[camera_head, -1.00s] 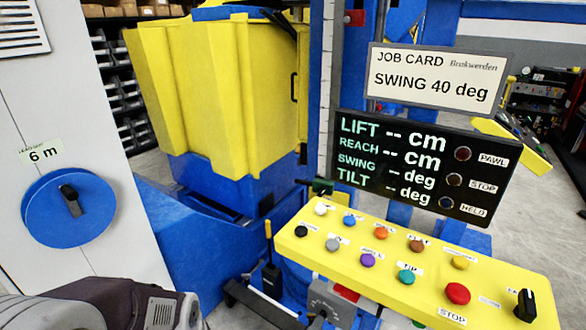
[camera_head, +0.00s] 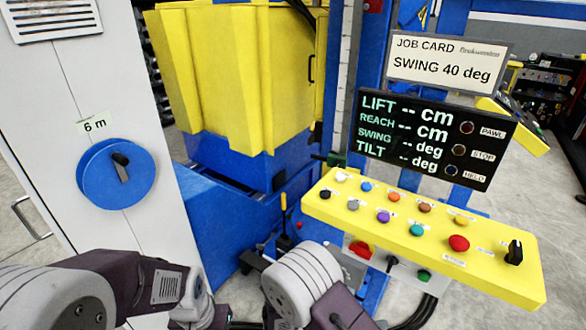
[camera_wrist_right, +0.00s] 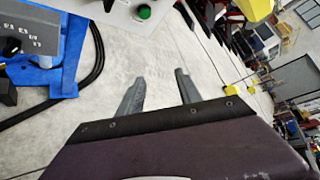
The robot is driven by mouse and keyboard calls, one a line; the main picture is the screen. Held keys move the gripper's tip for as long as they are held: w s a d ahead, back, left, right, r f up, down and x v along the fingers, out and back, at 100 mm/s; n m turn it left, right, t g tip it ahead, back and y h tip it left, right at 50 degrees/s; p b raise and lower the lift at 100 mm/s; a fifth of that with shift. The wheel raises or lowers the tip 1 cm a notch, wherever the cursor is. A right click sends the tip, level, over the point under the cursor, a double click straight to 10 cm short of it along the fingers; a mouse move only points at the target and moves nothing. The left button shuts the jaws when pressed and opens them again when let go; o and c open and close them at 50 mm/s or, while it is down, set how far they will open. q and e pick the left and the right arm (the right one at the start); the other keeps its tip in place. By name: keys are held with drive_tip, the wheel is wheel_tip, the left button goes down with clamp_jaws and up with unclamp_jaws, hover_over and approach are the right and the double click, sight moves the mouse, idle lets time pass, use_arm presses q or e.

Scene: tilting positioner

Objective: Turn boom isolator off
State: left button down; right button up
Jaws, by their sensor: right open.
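No label that I can read names the boom isolator. A black rotary handle (camera_head: 121,167) sits on a blue disc (camera_head: 98,187) on the grey cabinet at left, nearly upright with its top leaning left. A black selector knob (camera_head: 514,252) stands at the right end of the yellow control panel (camera_head: 330,208). A red switch (camera_head: 360,249), a small black lever (camera_head: 391,264) and a green button (camera_head: 424,276) are below that panel. My right gripper (camera_wrist_right: 158,91) is open and empty in the wrist view, with the green button (camera_wrist_right: 144,12) beyond it. My left gripper's fingers are not visible.
The display (camera_head: 432,135) shows dashes, and the job card (camera_head: 446,62) reads SWING 40 deg. A yellow and blue machine (camera_head: 235,80) stands behind. The cabinet has a handle (camera_head: 30,217) at lower left. Black cables (camera_wrist_right: 80,85) run over the floor at left in the wrist view.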

drive_tip(key=s+r+m+g+y+p, duration=0.25)
drive_tip(key=s+m+y, duration=0.2)
drive_tip(key=m, duration=0.65)
drive_tip(key=s+r+m+g+y+p, duration=0.1)
drive_tip(key=s+r+m+g+y, duration=0.3)
drive_tip(key=m, duration=0.6)
drive_tip(key=w+r+m+t+y, duration=0.1)
drive_tip(key=m, duration=0.2)
drive_tip(key=w+r+m+t+y+p, duration=0.1)
drive_tip(key=m+t+y, duration=0.1)
drive_tip(key=m, duration=0.2)
drive_tip(key=w+a+r+m+t+y, duration=0.1)
drive_tip(key=m+y, duration=0.1)
drive_tip(key=m, duration=0.2)
drive_tip(key=shift+w+r+t, duration=0.25)
drive_tip(key=shift+r, duration=0.15)
